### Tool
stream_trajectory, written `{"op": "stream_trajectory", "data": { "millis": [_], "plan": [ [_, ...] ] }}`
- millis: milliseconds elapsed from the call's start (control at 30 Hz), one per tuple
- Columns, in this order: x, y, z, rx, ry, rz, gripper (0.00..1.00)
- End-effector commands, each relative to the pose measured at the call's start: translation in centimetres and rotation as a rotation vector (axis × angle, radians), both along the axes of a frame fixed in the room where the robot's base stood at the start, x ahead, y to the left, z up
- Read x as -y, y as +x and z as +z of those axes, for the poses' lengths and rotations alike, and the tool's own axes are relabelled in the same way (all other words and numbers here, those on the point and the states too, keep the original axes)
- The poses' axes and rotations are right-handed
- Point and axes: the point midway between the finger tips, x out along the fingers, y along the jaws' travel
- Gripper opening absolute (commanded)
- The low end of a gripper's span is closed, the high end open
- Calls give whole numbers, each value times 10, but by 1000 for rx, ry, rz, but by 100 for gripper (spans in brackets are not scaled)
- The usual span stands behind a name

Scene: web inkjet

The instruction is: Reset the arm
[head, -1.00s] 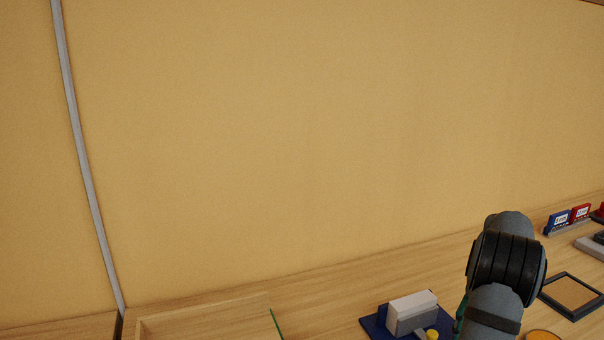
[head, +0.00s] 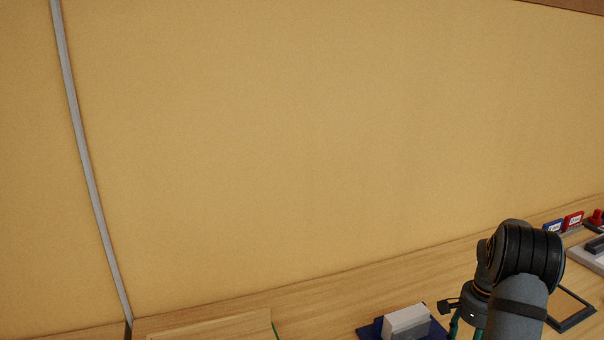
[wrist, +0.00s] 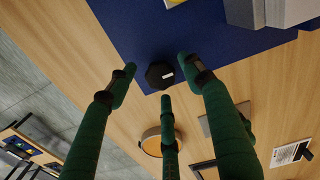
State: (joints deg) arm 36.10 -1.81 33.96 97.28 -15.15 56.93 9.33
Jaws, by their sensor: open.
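My arm (head: 515,300) reaches in at the lower right of the head view, bent at a black-banded joint above the table. My gripper (wrist: 158,76) has green fingers spread apart in the wrist view, with nothing held. In the head view only part of its green fingers shows, low beside the arm. A black hexagonal piece (wrist: 159,75) with a small white mark shows between the fingertips, at the edge of a dark blue board (wrist: 150,30). I cannot tell how far the fingertips are from it.
A grey-white block (head: 408,322) stands on the blue board. A wooden tray (head: 210,328) is left of it. Blue and red cards (head: 572,221) and a dark frame (head: 573,312) are at the right. A round orange-topped disc (wrist: 152,142) lies near the fingers. A tan wall stands behind.

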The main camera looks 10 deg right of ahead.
Motion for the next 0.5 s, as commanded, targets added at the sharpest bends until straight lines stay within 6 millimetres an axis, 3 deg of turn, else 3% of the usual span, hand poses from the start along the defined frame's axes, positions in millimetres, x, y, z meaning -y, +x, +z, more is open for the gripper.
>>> {"op": "stream_trajectory", "data": {
  "millis": [200,500],
  "plan": [
    [0,-1,1,-1,0,162,51],
    [0,0,-1,0,0,198,51]
  ]
}}
